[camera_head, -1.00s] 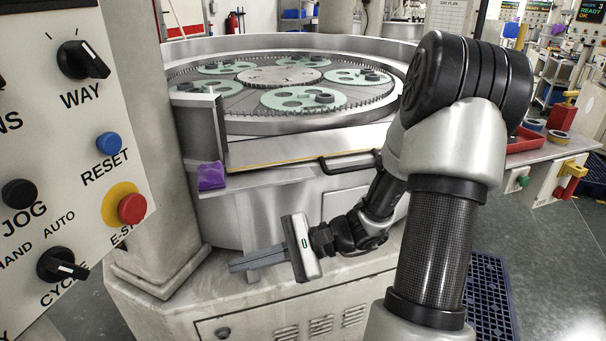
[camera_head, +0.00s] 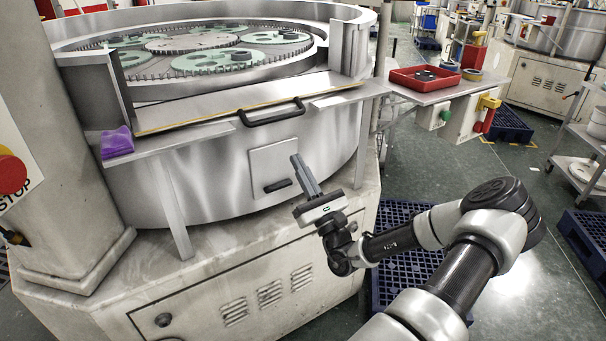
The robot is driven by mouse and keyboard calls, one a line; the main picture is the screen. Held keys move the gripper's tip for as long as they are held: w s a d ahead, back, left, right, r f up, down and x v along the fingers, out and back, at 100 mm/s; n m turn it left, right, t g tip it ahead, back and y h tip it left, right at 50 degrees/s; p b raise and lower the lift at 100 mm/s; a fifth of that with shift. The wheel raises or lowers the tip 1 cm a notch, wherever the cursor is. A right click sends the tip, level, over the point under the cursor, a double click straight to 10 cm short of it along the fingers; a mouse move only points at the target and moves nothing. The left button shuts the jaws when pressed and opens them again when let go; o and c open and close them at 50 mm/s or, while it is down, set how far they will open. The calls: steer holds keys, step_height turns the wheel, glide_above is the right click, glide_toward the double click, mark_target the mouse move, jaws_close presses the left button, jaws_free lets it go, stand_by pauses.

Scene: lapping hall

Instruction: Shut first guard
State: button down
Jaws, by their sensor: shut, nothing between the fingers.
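The guard (camera_head: 200,117) is a grey metal panel with a yellow strip along its edge, at the front of the round lapping machine. It lies low and nearly flat in the gap between two upright metal posts, leaving the lapping plate (camera_head: 160,62) open to view behind it. Its black bar handle (camera_head: 272,113) faces me. My gripper (camera_head: 297,160) is shut and empty, pointing up, below and slightly right of the handle and apart from it. It is in front of the machine's drum, near a small hatch (camera_head: 273,168).
A purple cloth (camera_head: 116,142) lies on the ledge left of the guard. A side bench holds a red tray (camera_head: 424,78) at the right. The control panel (camera_head: 15,165) stands at the left edge. Blue pallets (camera_head: 400,215) lie on the floor; open floor shows at the right.

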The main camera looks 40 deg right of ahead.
steer(key=w+r+b, duration=0.1)
steer(key=w+r, duration=0.4)
steer(key=r, duration=0.2)
steer(key=shift+w+d, duration=0.15)
steer(key=shift+d, duration=0.2)
